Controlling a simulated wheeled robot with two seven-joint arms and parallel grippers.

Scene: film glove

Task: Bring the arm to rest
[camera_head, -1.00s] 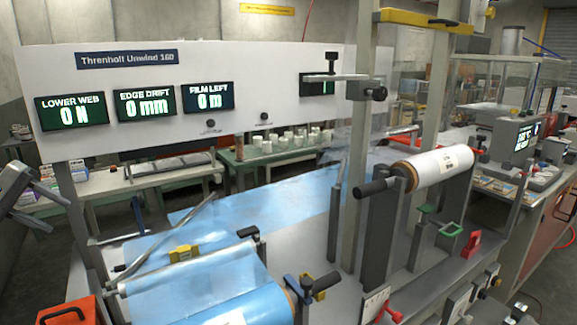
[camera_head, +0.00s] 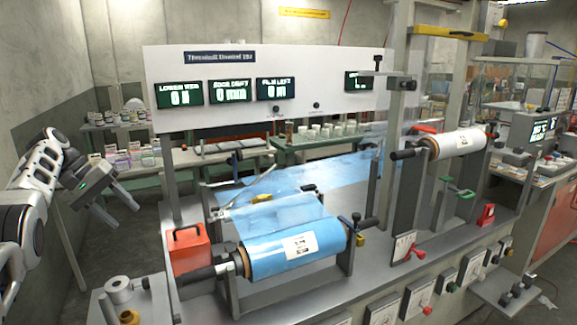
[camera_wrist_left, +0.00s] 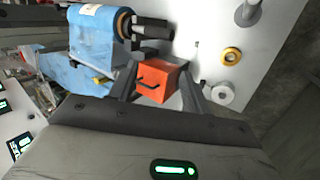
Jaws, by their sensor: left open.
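My left gripper (camera_head: 122,211) is at the left of the head view, in the air left of the machine, apart from everything. Its two fingers are spread with nothing between them. In the left wrist view the open fingers (camera_wrist_left: 160,88) point toward an orange-red box with a black handle (camera_wrist_left: 160,82), which lies beyond them and is not held. The same orange-red box (camera_head: 188,246) sits on the machine bed in the head view. My right gripper does not show.
A blue film roll (camera_head: 290,254) lies on its stand right of the box. A white roll (camera_head: 458,143) sits higher at the right. A steel plate with a white spool (camera_head: 119,290) and a yellow ring (camera_head: 130,317) is at the front left. Bare floor lies left of the machine.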

